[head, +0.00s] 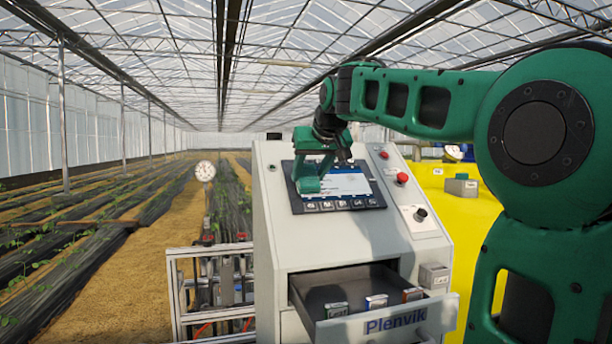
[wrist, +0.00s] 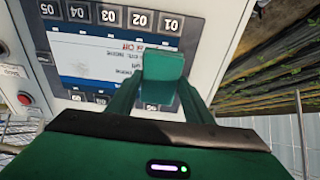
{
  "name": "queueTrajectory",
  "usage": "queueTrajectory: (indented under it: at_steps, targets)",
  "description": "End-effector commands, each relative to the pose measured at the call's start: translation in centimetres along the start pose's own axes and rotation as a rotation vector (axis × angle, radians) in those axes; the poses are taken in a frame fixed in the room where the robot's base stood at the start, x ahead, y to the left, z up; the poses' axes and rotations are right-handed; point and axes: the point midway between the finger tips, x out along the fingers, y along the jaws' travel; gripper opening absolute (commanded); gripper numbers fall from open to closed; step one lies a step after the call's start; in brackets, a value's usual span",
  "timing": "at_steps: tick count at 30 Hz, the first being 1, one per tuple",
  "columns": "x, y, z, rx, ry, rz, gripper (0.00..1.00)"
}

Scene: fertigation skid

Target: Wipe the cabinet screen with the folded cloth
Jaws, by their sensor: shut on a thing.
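The cabinet screen (head: 350,184) is a white and blue panel in a dark frame, set on the sloping face of the grey cabinet (head: 300,240). In the wrist view the screen (wrist: 90,55) shows upside down, with numbered keys along its edges. My gripper (head: 308,172) is over the screen's left part. In the wrist view my gripper (wrist: 163,90) is shut on the folded cloth (wrist: 164,66), a green pad between the fingertips. The cloth covers part of the screen and its key row. I cannot tell whether it touches the glass.
An open drawer (head: 385,318) with several small packs juts out below the screen. Red buttons (head: 402,178) and a black knob (head: 420,214) sit right of the screen. A pipe frame with a gauge (head: 205,171) stands left. A yellow surface (head: 470,210) lies right.

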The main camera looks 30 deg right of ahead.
Motion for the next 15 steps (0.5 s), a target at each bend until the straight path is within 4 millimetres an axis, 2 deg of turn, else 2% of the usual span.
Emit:
queueTrajectory:
  at_steps: [15]
  targets:
    - [0.42, 0.58, 0.05, 0.0, 0.0, 0.0, 0.28]
